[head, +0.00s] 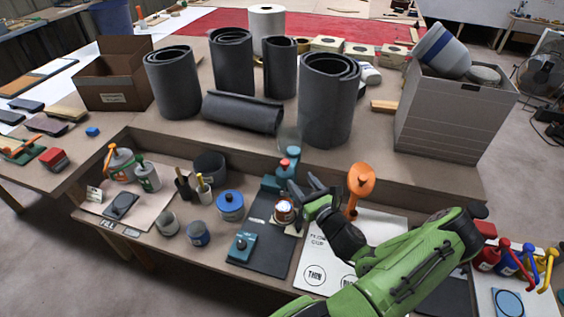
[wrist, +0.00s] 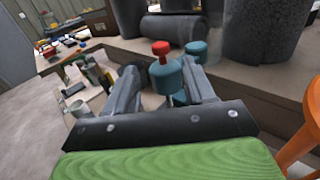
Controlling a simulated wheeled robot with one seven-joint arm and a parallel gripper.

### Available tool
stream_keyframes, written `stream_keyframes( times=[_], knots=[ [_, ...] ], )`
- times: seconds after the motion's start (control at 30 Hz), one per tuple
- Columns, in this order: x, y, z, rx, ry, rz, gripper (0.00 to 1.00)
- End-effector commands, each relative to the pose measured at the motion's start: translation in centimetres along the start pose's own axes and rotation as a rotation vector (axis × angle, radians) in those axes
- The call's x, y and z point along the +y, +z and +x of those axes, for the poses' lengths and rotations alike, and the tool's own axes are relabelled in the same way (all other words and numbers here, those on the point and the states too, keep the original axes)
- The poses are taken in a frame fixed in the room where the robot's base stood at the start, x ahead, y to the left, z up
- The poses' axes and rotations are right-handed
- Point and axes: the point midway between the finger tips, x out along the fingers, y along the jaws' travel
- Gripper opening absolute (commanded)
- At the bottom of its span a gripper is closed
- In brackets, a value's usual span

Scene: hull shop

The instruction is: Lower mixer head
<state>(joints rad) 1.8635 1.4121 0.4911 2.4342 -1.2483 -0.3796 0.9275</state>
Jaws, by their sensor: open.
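The mixer (head: 284,172) is teal with a red knob on it and stands at the back of a dark mat (head: 271,262) on the lower bench. A small metal pot with red-brown contents (head: 284,213) sits in front of it. The mixer head looks raised above the pot. My gripper (head: 304,183) is open and empty, just right of the mixer and above the pot. In the wrist view, the red knob (wrist: 161,48) and teal mixer parts (wrist: 168,76) show between and beyond the fingers. The gripper's contact with the mixer cannot be told.
An orange lamp-shaped stand (head: 361,181) is close to my gripper on the right. A teal box (head: 241,247) and a blue-lidded can (head: 230,205) stand to the left. Dark rolls (head: 328,100) and a grey bin (head: 452,115) stand on the raised shelf behind.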

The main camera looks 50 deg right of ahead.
Motion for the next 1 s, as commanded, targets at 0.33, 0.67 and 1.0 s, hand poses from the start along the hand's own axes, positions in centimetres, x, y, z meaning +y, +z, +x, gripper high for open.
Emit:
stream_keyframes(
  times=[0.33, 0.67, 1.0],
  knots=[
    [0.1, 0.1, 8.5, -0.002, 0.003, -0.006, 0.54],
    [0.1, 0.0, 10.7, 0.001, 0.002, -0.003, 0.54],
    [0.1, 0.0, 10.6, 0.001, 0.002, -0.003, 0.19]
  ],
)
